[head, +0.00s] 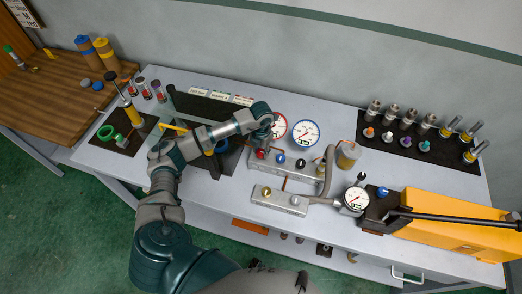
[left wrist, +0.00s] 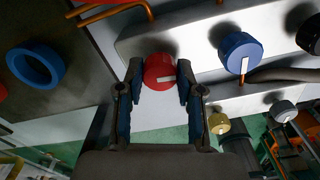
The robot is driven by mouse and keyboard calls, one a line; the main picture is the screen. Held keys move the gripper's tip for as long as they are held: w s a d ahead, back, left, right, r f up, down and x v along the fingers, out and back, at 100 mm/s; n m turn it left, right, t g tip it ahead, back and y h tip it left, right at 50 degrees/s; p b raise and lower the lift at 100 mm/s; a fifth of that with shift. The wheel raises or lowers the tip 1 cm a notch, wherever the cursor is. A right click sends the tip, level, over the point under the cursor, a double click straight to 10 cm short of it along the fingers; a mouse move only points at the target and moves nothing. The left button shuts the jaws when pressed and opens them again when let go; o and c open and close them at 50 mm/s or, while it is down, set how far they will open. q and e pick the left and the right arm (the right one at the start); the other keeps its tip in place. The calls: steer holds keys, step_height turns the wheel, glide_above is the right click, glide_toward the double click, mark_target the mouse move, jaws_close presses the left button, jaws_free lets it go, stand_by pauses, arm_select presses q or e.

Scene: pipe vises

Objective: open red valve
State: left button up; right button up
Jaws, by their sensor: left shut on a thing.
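The red valve (left wrist: 159,72) is a round red knob with a white mark on its face, on a grey metal manifold block. In the left wrist view it sits between the two fingers of my left gripper (left wrist: 157,80), which is shut on it. In the head view my left arm reaches over the table and the left gripper (head: 263,143) is at the red valve (head: 260,155), at the left end of the manifold (head: 285,168). My right gripper is not in view.
A blue knob (left wrist: 240,52) sits beside the red valve on the manifold. A yellow knob (left wrist: 219,124) is on a lower block. Two gauges, including a blue-rimmed one (head: 306,133), stand behind. A yellow pump (head: 452,228) is at the right. A blue ring (left wrist: 35,65) lies left.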

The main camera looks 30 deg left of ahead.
mark_target(261, 150)
arm_select(q)
steer(key=shift+w+a+r, duration=0.1)
steer(key=shift+w+r, duration=0.15)
steer(key=o, duration=0.9)
steer(key=shift+o, duration=1.2)
steer(key=shift+f, duration=0.1)
steer(key=shift+w+f, duration=0.1)
steer(key=shift+f, duration=0.05)
steer(key=shift+r, duration=0.25)
step_height(261, 150, up, 11)
steer(key=shift+r, duration=0.2)
